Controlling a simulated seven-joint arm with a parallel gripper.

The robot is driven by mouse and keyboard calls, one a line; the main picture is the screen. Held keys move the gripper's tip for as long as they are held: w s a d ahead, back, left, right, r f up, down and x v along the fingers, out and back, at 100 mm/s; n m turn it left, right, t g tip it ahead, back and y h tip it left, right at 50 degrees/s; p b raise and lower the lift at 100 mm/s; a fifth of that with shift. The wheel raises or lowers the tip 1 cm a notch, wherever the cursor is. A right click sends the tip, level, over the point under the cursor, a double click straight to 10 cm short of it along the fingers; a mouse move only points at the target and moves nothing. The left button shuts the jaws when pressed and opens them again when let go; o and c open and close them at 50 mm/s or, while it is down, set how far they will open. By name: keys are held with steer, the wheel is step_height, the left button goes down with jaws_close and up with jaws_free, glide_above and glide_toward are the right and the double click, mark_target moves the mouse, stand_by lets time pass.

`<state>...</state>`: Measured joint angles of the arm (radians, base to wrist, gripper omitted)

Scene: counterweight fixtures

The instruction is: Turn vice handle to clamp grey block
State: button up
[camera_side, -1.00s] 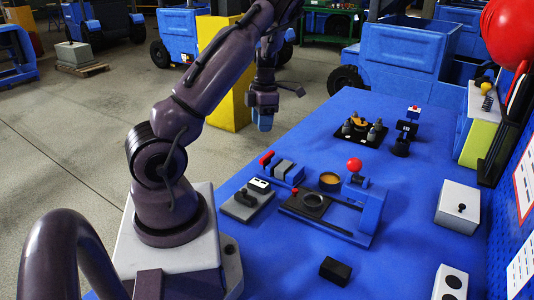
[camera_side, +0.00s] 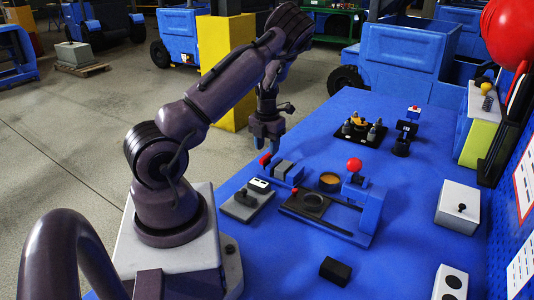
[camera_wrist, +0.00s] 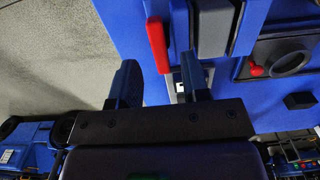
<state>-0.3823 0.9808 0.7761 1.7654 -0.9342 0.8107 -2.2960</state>
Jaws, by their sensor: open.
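The vice's red handle (camera_side: 265,159) is at the left end of the small vice, which stands on the blue table. In the wrist view the handle (camera_wrist: 157,44) is a red bar just beyond my fingertips. The grey block (camera_side: 285,169) sits in the vice beside the blue jaw (camera_side: 296,176). The block also shows in the wrist view (camera_wrist: 213,28), right of the handle. My gripper (camera_side: 267,147) is open and empty, pointing down just above the handle. In the wrist view its two fingers (camera_wrist: 160,75) are apart, with the handle's near end between them; I see no contact.
A grey box with switches (camera_side: 246,203) stands in front of the vice. A blue fixture with a red ball knob (camera_side: 354,164) is to its right. A black block (camera_side: 335,271) lies near the front. A black tray of parts (camera_side: 362,132) is farther back.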

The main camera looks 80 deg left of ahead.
mark_target(267, 162)
steer(key=shift+f, duration=1.45)
steer(key=shift+c, duration=0.4)
jaws_close()
steer(key=shift+m, duration=0.3)
steer(key=m, duration=0.4)
steer(key=shift+m, duration=0.3)
steer(key=m, duration=1)
steer(key=shift+m, duration=0.4)
steer(key=m, duration=0.5)
steer(key=shift+w, duration=0.1)
